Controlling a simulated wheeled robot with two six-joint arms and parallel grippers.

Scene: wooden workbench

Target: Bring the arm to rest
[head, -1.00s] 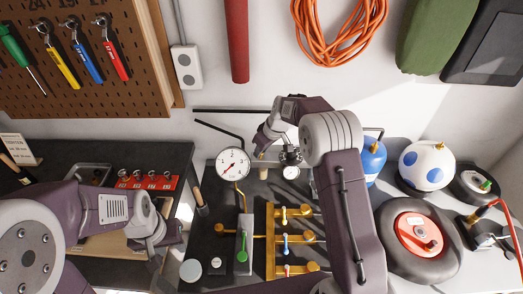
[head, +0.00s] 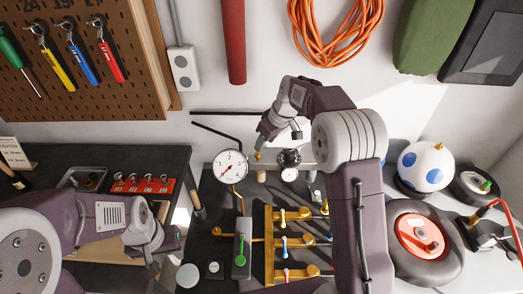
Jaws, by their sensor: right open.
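My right arm reaches up over the right part of the bench and bends left at its top. My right gripper (head: 262,146) points down near the back of the bench, just above and left of a small gauge fitting (head: 289,173). It is open, and I see nothing held in it. My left arm comes in low from the left. My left gripper (head: 165,248) hangs over the bench's left part, beside the dark board; its fingers are too small and dark to tell open from shut.
A pressure gauge (head: 230,165) and a brass manifold (head: 270,245) with coloured levers stand between the arms. A wheel (head: 424,240) and a white-blue ball (head: 425,167) lie right. A red socket rail (head: 146,184) is at left. A pegboard with tools (head: 80,60) hangs behind.

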